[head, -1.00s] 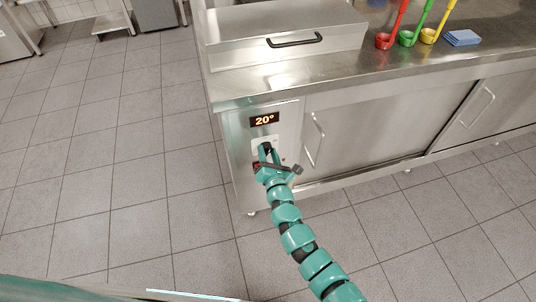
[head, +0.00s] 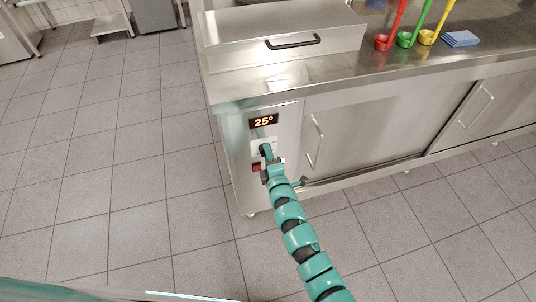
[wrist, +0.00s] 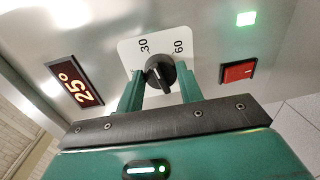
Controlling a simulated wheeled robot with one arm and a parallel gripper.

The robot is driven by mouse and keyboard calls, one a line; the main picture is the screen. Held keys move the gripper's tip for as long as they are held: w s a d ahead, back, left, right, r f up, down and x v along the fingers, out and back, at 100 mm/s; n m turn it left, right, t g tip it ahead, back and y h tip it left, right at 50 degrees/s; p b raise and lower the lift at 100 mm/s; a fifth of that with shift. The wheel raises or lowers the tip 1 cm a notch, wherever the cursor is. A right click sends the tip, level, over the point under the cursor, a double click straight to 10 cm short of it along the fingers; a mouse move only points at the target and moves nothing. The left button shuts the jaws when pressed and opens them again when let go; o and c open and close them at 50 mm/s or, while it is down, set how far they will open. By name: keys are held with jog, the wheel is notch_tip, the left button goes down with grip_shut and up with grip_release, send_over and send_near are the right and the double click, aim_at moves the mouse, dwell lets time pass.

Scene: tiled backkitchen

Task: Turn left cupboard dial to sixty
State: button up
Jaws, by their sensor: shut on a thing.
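The black dial (wrist: 159,73) sits on a white plate marked 30 and 60 on the left cupboard's front panel. In the wrist view its white pointer line lies below the knob's middle, away from the 60 mark. My gripper (wrist: 160,88) is shut on the dial, one green finger on each side. In the head view my gripper (head: 267,156) covers most of the dial. The display (head: 264,121) above it reads 25°, and it also shows in the wrist view (wrist: 75,84).
A red switch (wrist: 238,71) and a lit green lamp (wrist: 246,18) are beside the dial. A cupboard door handle (head: 317,141) stands out to the right of the panel. Coloured ladles (head: 407,39) stand on the counter above.

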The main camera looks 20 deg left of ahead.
jog(key=m+p, duration=0.2)
jog(key=m, duration=0.3)
jog(key=m+y+p, duration=0.1)
jog(key=m+p, duration=0.2)
jog(key=m, duration=0.3)
jog(key=shift+f+m+g, duration=0.15)
jog(key=shift+m+g, duration=0.15)
jog(key=shift+p, duration=0.3)
jog(key=o, duration=1)
jog(key=shift+s+d, duration=0.1)
